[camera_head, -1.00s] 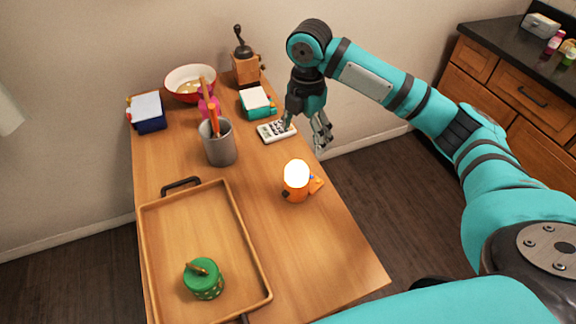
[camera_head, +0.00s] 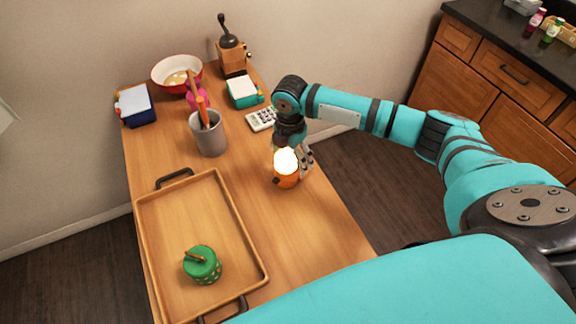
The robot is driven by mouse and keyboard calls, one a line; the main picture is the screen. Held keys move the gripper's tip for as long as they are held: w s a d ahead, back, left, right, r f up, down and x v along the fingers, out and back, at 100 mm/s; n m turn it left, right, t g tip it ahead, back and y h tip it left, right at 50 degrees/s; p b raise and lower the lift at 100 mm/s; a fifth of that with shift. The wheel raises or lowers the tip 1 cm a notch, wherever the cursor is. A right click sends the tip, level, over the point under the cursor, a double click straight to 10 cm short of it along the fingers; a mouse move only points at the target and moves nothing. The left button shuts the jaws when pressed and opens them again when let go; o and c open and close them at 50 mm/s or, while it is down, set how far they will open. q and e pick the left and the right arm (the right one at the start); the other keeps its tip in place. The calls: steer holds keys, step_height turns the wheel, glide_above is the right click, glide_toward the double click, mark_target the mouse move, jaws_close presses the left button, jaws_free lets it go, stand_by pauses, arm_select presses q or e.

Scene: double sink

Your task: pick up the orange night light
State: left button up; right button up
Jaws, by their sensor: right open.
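The orange night light (camera_head: 286,180) stands upright on the wooden table, right of the tray, with its round top glowing white-yellow. My right gripper (camera_head: 301,165) is open and low at the table's right edge, just behind and beside the night light. The night light hides part of the gripper, so I cannot tell whether the fingers touch it. My left gripper is not in view.
A wooden tray (camera_head: 255,240) holds a green lidded pot (camera_head: 202,265). A grey utensil cup (camera_head: 209,137), calculator (camera_head: 261,119), teal note holder (camera_head: 243,92), red bowl (camera_head: 177,72), blue box (camera_head: 136,106) and coffee grinder (camera_head: 232,58) stand farther back. The table's front right is clear.

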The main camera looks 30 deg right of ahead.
steer(key=f, duration=0.1)
steer(key=f+p, duration=0.1)
steer(key=f, duration=0.1)
steer(key=shift+s+a+f, duration=0.1)
steer(key=shift+a+f, duration=0.2)
steer(key=shift+a, duration=0.05)
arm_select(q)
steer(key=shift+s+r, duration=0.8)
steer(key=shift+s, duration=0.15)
arm_select(e)
steer(key=shift+f, duration=0.2)
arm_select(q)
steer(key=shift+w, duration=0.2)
arm_select(e)
steer(key=c, duration=1.3)
